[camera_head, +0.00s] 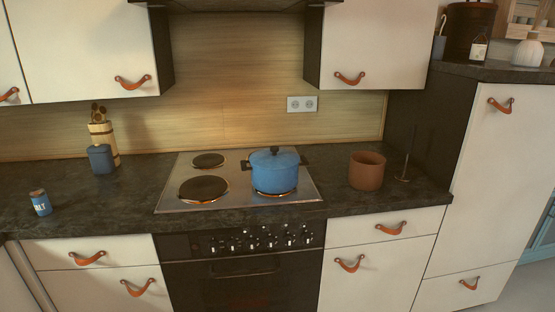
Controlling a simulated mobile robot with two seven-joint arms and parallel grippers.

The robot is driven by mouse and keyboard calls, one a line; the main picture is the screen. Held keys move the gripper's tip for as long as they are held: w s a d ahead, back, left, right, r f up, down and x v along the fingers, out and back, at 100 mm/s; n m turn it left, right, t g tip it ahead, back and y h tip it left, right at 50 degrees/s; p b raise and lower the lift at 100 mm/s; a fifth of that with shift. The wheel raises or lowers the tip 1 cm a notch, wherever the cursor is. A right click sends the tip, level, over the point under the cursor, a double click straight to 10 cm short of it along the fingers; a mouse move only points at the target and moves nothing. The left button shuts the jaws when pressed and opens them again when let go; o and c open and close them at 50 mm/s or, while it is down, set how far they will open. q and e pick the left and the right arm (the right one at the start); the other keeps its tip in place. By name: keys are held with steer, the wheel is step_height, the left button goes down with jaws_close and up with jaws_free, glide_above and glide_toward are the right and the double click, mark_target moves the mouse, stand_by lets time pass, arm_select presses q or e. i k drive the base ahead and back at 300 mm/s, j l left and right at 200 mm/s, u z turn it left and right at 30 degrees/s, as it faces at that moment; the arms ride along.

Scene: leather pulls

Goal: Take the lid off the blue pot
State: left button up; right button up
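The blue pot (273,175) stands on the right side of the hob, over the front right burner. Its blue lid (274,158) sits on top, with a small dark knob (274,150) in the middle. Dark side handles show at the pot's left and right. Neither of my grippers is in the head view.
The steel hob (235,190) has bare burners on its left. A brown clay pot (366,170) and a thin dark stand (403,178) are to the right. A blue salt tin (41,203), a blue canister (101,159) and a wooden utensil block (104,138) are left. Wall cabinets (378,45) overhang.

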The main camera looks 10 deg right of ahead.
mark_target(274, 158)
steer(key=l, duration=0.35)
steer(key=i+l, duration=0.1)
steer(key=l, duration=0.2)
steer(key=i+l, duration=0.7)
steer(key=i, duration=0.15)
